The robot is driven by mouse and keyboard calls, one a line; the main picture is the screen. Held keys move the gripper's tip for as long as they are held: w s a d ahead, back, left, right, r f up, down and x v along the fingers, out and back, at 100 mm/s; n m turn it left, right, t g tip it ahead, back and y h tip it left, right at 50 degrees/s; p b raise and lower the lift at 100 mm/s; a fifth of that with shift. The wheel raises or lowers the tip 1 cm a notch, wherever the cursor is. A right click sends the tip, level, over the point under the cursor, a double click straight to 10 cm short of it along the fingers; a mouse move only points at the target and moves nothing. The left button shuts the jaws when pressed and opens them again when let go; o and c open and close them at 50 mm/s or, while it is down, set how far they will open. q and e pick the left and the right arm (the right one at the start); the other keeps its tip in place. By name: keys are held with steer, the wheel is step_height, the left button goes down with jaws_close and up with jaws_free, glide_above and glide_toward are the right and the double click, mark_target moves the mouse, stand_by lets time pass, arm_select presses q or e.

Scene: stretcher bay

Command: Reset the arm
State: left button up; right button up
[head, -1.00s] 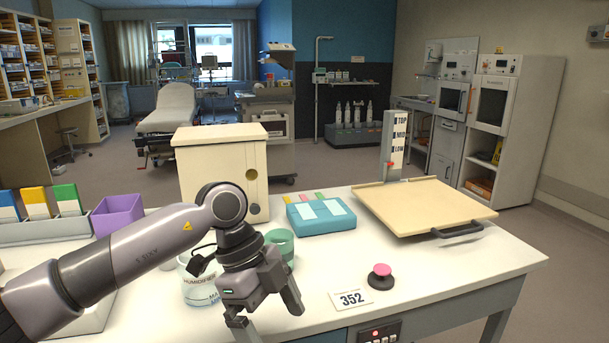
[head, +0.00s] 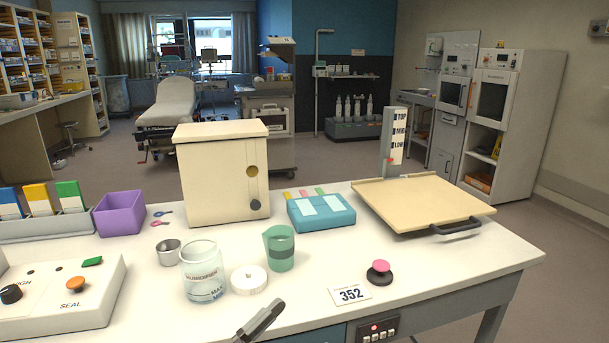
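Only a dark fingertip (head: 262,320) of a gripper shows at the bottom edge, low in front of the white lid. It appears to be my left gripper; the rest of it and the arm are out of the frame. Nothing is seen held at that tip, and how far the fingers are apart is hidden. My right gripper is not in view. The clear humidifier jar (head: 203,272) stands upright on the white table (head: 400,272). The white round lid (head: 249,280) lies on the table beside it, and a green beaker (head: 279,250) stands behind the lid.
A metal cup (head: 168,253), purple bin (head: 119,214) and sealing box (head: 62,292) are left. The cream cabinet (head: 221,172) and teal case (head: 321,211) stand behind.

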arm_select(q)
steer(key=s+a+f+n+t+y, duration=0.1)
steer(key=s+a+f+n+y, duration=0.3)
steer(key=a+f+n+y, duration=0.7)
steer(key=s+a+f+m+g+y, duration=0.1)
steer(key=s+a+f+g+y, duration=0.1)
steer(key=s+f, duration=0.3)
steer(key=s+a+f+m+g+y, duration=0.1)
steer(key=s+a+f+g+y, duration=0.1)
steer(key=s+a+f, duration=0.3)
step_height(320, 180, down, 5)
steer(key=shift+s+a+r+m+g+p, duration=0.2)
steer(key=shift+s+m+g+p, duration=0.2)
steer(key=shift+s+g, duration=0.3)
